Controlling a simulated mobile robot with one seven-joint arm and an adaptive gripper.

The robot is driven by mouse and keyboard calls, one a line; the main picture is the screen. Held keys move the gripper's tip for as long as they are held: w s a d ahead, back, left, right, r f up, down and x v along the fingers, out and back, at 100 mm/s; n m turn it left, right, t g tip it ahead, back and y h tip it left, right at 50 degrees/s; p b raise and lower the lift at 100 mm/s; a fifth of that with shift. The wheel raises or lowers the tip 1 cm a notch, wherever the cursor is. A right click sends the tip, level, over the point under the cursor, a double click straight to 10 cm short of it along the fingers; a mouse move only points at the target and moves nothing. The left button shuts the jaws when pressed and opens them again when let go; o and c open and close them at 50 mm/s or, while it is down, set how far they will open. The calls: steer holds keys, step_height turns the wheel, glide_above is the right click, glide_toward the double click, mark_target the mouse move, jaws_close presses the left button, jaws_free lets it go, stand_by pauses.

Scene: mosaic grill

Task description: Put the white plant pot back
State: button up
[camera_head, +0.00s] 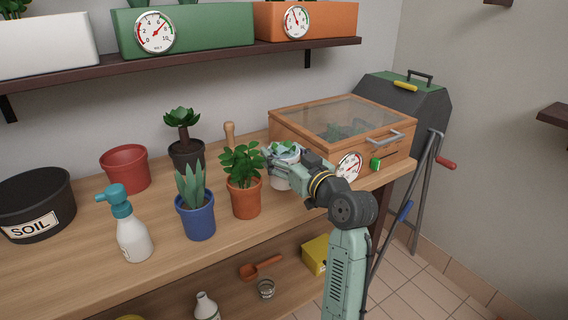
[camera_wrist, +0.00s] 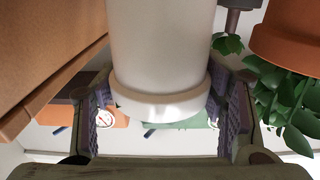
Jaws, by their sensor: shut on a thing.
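The white plant pot (camera_head: 281,183), with a pale green plant in it, is at the bench's right part, between the terracotta pot and the wooden glass-lidded box. My gripper (camera_head: 285,168) is around it, partly hiding it. In the wrist view the white pot (camera_wrist: 160,50) fills the middle, and my gripper (camera_wrist: 168,112) has its ridged pads on both sides of the pot's rim. I cannot tell whether its base touches the bench.
The terracotta pot (camera_head: 245,203) with a leafy plant stands close on the left. The wooden box (camera_head: 290,127) is close behind on the right. A blue pot (camera_head: 198,220), spray bottle (camera_head: 133,240), red pot (camera_head: 125,172) and black soil tub (camera_head: 38,195) stand further left.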

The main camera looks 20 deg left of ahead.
steer(key=shift+f, duration=1.6)
steer(key=shift+f, duration=0.2)
steer(key=o, duration=1.6)
steer(key=shift+r+p, duration=0.25)
steer(key=shift+p, duration=0.05)
steer(key=b+v, duration=0.3)
steer(key=v, duration=0.9)
steer(key=shift+s+f, duration=0.1)
